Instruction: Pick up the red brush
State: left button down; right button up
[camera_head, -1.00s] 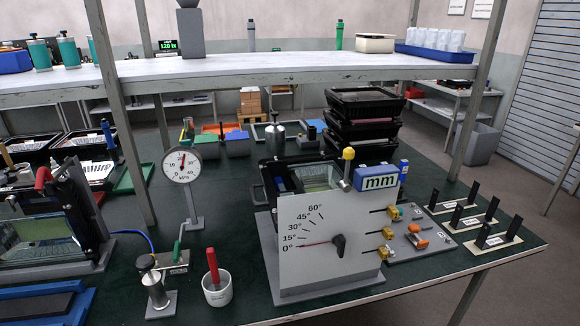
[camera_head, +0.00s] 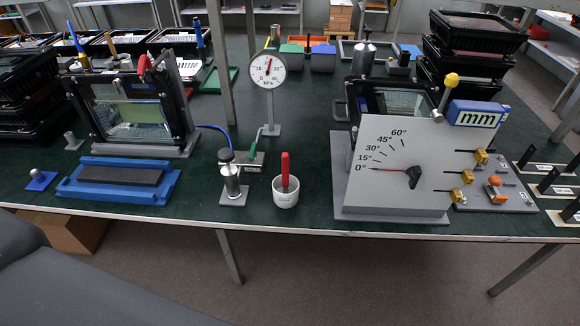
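The red brush (camera_head: 285,171) stands upright in a small white cup (camera_head: 286,194) near the front edge of the table. Only its red handle shows; its lower end is hidden inside the cup. No gripper shows in the head view, and nothing is touching the brush or the cup.
The dark green table (camera_head: 322,213) holds a metal pump-like device (camera_head: 233,183) left of the cup, a pressure gauge (camera_head: 267,70) behind it and a large grey angle-scale panel (camera_head: 392,170) to its right. A blue tray (camera_head: 75,187) lies farther left.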

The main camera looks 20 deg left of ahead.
aim_at(285, 156)
jog(key=i+l, duration=0.15)
jog(key=l, duration=0.2)
jog(key=i+l, duration=0.2)
jog(key=l, duration=0.2)
jog(key=i+l+u, duration=0.1)
jog(key=l, duration=0.25)
jog(key=i+l, duration=0.25)
jog(key=l+u, duration=0.1)
jog(key=u, duration=1.45)
